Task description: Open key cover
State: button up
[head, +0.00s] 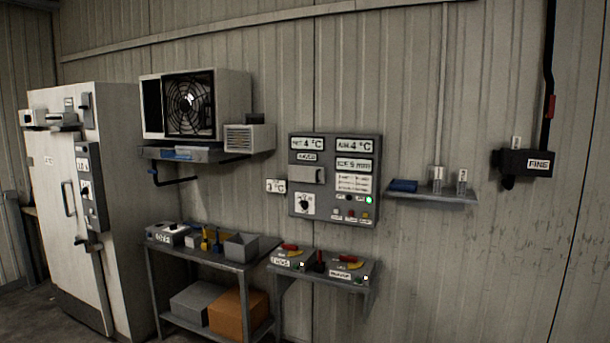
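A grey control panel (334,211) is mounted on the corrugated wall near the middle of the head view. On its left half, a small rectangular cover (307,175) with a handle-like piece lies flat against the panel and looks closed; I cannot tell for certain that it is the key cover. Below it is a black rotary knob (305,203) on a white plate. Displays, small buttons and a lit green lamp (368,200) are on the right half. My gripper is not in view.
A shelf (430,197) with a blue item and clear containers is right of the panel. A white cabinet (60,240) stands left. A fan unit (192,105) hangs upper left.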

aim_at(304, 175)
jog(key=u, duration=0.1)
jog(key=i, duration=1.3)
jog(key=u, duration=0.05)
jog(key=k, duration=1.25)
jog(key=z, duration=0.55)
jog(key=i, duration=1.35)
jog(key=z, duration=0.15)
